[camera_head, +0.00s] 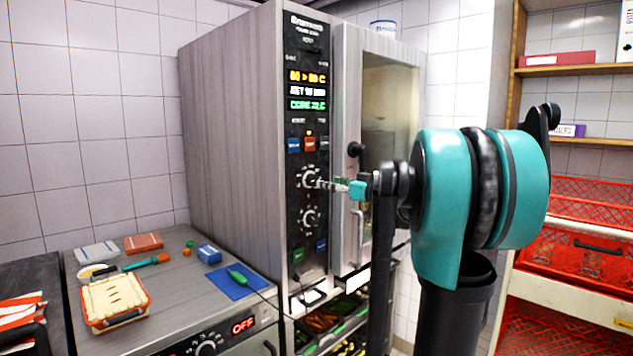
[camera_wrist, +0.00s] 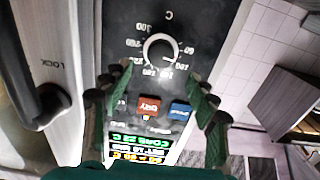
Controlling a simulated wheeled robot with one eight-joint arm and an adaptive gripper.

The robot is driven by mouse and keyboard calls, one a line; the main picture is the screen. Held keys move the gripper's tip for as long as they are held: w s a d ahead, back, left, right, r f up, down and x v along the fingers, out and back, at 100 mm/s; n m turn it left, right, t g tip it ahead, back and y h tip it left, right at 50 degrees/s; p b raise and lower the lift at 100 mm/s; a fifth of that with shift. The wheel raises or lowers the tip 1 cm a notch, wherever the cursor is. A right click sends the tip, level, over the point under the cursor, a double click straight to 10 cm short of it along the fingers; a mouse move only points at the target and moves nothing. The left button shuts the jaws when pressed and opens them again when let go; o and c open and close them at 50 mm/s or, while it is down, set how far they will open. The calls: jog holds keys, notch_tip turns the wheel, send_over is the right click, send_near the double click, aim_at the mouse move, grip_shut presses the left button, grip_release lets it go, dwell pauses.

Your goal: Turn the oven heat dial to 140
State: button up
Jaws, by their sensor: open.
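The oven (camera_head: 235,130) stands in the middle of the head view, with a dark control panel down its front. Its upper dial (camera_head: 309,178) has a ring of pale numbers; a second, similar dial (camera_head: 309,218) sits below it. My gripper (camera_head: 322,184) is in front of the upper dial, its thin fingers pointing at it. In the wrist view the panel appears upside down. There the dark dial knob (camera_wrist: 160,52) lies just beyond and between the tips of my open gripper (camera_wrist: 155,75). I cannot tell whether the fingers touch it. The pointer's exact setting is too small to read.
Lit display lines (camera_head: 307,90) and red and blue buttons (camera_head: 309,144) are above the dials. The oven door handle (camera_head: 357,152) is close to my gripper. A counter (camera_head: 190,300) with food items is at left; red crates (camera_head: 570,255) fill shelving at right.

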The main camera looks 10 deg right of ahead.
aim_at(316, 180)
jog(key=x, duration=0.7)
jog(key=shift+a, duration=0.1)
jog(key=shift+c, duration=0.2)
jog(key=c, duration=1.1)
jog(key=shift+m, duration=0.4)
jog(key=m, duration=0.4)
jog(key=shift+w+m, duration=0.1)
jog(key=shift+m, duration=0.2)
jog(key=m, duration=0.6)
jog(key=shift+d+f, duration=0.15)
jog(key=shift+d, duration=0.05)
